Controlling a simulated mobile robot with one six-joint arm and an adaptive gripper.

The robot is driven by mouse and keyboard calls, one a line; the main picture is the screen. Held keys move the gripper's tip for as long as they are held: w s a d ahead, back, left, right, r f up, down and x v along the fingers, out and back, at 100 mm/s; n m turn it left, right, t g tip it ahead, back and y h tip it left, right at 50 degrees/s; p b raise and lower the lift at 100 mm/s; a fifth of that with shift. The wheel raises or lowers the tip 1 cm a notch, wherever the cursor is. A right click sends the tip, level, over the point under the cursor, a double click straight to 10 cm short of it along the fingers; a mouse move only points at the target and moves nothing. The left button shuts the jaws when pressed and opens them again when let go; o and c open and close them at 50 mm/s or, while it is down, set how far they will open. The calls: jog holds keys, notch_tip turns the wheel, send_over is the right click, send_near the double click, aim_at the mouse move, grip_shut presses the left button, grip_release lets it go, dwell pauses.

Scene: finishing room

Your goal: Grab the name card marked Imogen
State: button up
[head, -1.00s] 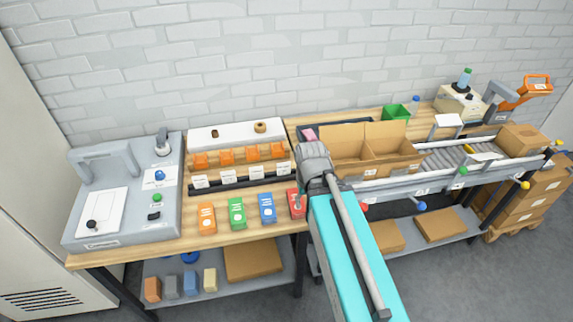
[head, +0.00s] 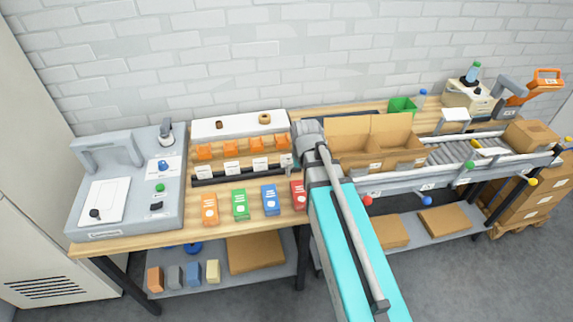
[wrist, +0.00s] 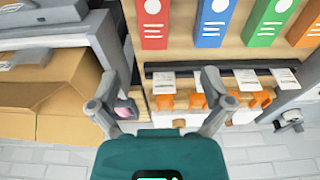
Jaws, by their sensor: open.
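Several white name cards stand in a row in a dark holder (head: 215,180) on the bench. In the head view they include the leftmost card (head: 203,170) and the card beside it (head: 232,167). The print is too small to read, so I cannot tell which is marked Imogen. My gripper (wrist: 159,86) is open and empty in the wrist view, its fingers spread on either side of the end card (wrist: 165,83). This is the rightmost card in the head view, where my arm hides most of my gripper. I cannot tell whether a finger touches it.
Orange clips (wrist: 197,101) stand right behind the cards. An open cardboard box (head: 372,150) is close on the right. A grey machine (head: 130,185) is at the left.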

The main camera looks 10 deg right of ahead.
aim_at(288, 158)
jog(key=w+t+b, duration=0.1)
jog(key=w+t, duration=0.1)
jog(key=w, duration=1.2)
jog(key=shift+w+f+t, duration=0.25)
jog(key=shift+f+t, duration=0.15)
jog(key=shift+f+b, duration=0.1)
jog(key=shift+b, duration=0.25)
jog(key=shift+b+x, duration=3.9)
jog(key=shift+x, duration=0.35)
jog(key=shift+f, duration=0.15)
jog(key=shift+b+x, duration=2.35)
jog(key=shift+x, duration=0.1)
jog(key=shift+w+a, duration=0.1)
jog(key=shift+w, duration=0.1)
jog(key=c, duration=0.6)
